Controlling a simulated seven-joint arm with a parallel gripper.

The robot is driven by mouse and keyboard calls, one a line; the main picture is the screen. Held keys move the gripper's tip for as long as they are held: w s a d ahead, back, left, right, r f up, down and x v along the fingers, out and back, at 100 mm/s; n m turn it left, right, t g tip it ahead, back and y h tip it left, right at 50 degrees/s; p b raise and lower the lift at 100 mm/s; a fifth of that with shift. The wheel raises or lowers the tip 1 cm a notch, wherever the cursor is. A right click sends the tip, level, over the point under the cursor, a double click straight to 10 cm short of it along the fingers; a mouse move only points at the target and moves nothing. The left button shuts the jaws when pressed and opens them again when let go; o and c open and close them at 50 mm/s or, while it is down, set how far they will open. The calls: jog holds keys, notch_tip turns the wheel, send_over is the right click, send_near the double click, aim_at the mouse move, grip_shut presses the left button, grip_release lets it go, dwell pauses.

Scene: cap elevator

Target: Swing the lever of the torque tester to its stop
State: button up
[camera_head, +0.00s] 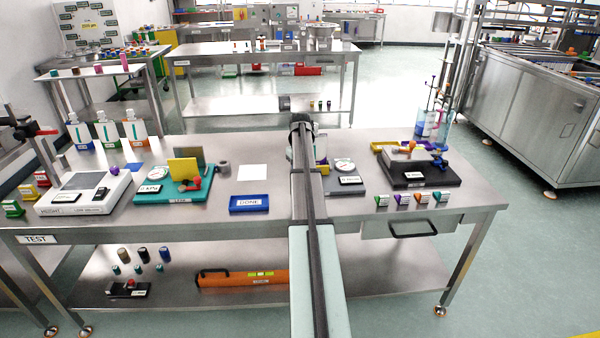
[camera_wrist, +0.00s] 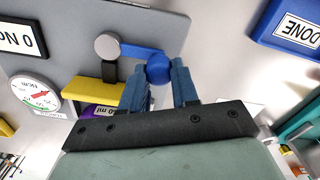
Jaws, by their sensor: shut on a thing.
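The torque tester is a grey plate (camera_wrist: 172,28) in the wrist view, with a white dial (camera_wrist: 35,93) marked Ncm at its left. Its lever (camera_wrist: 140,50) is a blue bar running from a round grey hub (camera_wrist: 108,46) to a blue ball knob (camera_wrist: 158,68). My gripper (camera_wrist: 160,82) is shut on the ball knob, with one blue finger on each side. A yellow block (camera_wrist: 95,92) and a dark post stand near the hub. In the head view the tester's plate (camera_head: 343,187) and dial (camera_head: 344,165) show right of my arm; the lever is hidden behind it.
A blue DONE tray (camera_head: 249,203) lies left of my arm. A green tester (camera_head: 180,195) and a white scale (camera_head: 85,195) stand farther left. A black device (camera_head: 420,175) and several small capped items are to the right.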

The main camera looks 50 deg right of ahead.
grip_shut()
jog(key=shift+a, duration=0.1)
jog(key=shift+s+a+n, duration=0.45)
jog(key=shift+s+n, duration=0.15)
jog(key=shift+n, duration=0.6)
jog(key=s+n, duration=0.1)
jog(key=n, duration=0.1)
jog(key=a+n, duration=0.1)
jog(key=shift+s+n, duration=0.4)
jog(key=s+n, duration=0.2)
jog(key=n, duration=0.1)
jog(key=shift+a, duration=0.1)
jog(key=shift+s+n, duration=0.35)
jog(key=shift+n, duration=0.4)
jog(key=shift+s+n, duration=0.35)
jog(key=shift+n, duration=0.4)
jog(key=o, duration=0.9)
grip_release()
